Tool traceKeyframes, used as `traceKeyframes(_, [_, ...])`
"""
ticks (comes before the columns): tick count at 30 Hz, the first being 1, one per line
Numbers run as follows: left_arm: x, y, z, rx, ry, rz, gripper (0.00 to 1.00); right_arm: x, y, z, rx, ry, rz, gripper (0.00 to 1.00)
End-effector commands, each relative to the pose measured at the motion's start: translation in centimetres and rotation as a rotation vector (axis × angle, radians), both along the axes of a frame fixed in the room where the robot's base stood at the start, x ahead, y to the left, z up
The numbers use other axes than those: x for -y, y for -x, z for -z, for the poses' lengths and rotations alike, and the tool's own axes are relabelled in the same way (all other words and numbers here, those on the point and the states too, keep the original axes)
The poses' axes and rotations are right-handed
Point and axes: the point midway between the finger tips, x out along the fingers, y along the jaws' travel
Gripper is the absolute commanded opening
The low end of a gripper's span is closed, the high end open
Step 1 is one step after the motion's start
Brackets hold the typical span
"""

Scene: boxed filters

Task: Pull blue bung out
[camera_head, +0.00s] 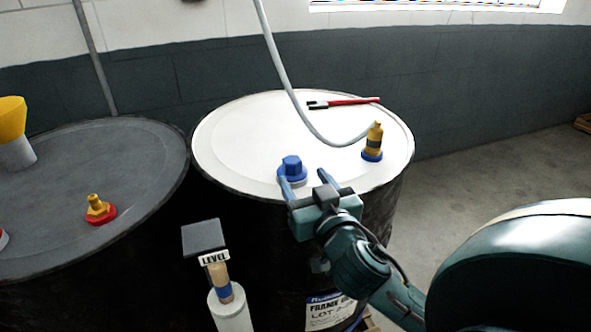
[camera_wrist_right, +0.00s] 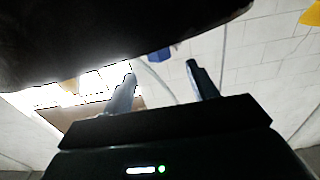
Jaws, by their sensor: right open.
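The blue bung (camera_head: 292,168) sits upright in the white lid of the right drum (camera_head: 245,140), near its front edge. My right gripper (camera_head: 307,182) is open and empty at the front rim of that drum. Its left finger appears just in front of the bung's base, its right finger to the right of it; I cannot tell if either touches. In the right wrist view, a blue piece (camera_wrist_right: 158,54), apparently the bung, shows beyond and between the two fingertips (camera_wrist_right: 161,70), partly hidden by a dark surface. My left gripper is not in view.
A brass fitting (camera_head: 375,143) with a blue base and a hanging grey hose (camera_head: 285,80) stand right of the bung. A red-handled tool (camera_head: 350,101) lies behind. A post marked LEVEL (camera_head: 214,258) stands in front. A grey drum (camera_head: 130,165) is at left.

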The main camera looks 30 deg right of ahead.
Motion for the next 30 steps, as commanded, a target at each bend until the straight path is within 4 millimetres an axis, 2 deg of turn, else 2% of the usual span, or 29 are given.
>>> traceKeyframes(1, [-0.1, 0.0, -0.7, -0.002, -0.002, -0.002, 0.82, 0.3, -1.1, -0.7, 0.003, 0.003, 0.001, 0.58])
traceKeyframes(6, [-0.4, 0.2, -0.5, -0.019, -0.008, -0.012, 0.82, 1.0, -3.8, -0.6, 0.003, 0.003, 0.001, 0.58])
traceKeyframes(12, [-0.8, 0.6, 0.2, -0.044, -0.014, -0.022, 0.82, 1.3, -5.5, -0.3, 0.001, -0.001, 0.0, 0.58])
traceKeyframes(23, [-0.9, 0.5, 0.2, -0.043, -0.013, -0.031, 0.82, 1.4, -5.9, -0.2, 0.0, -0.002, 0.0, 0.57])
traceKeyframes(30, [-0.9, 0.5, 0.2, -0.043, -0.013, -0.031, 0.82, 1.4, -5.8, -0.2, 0.001, -0.001, 0.0, 0.38])
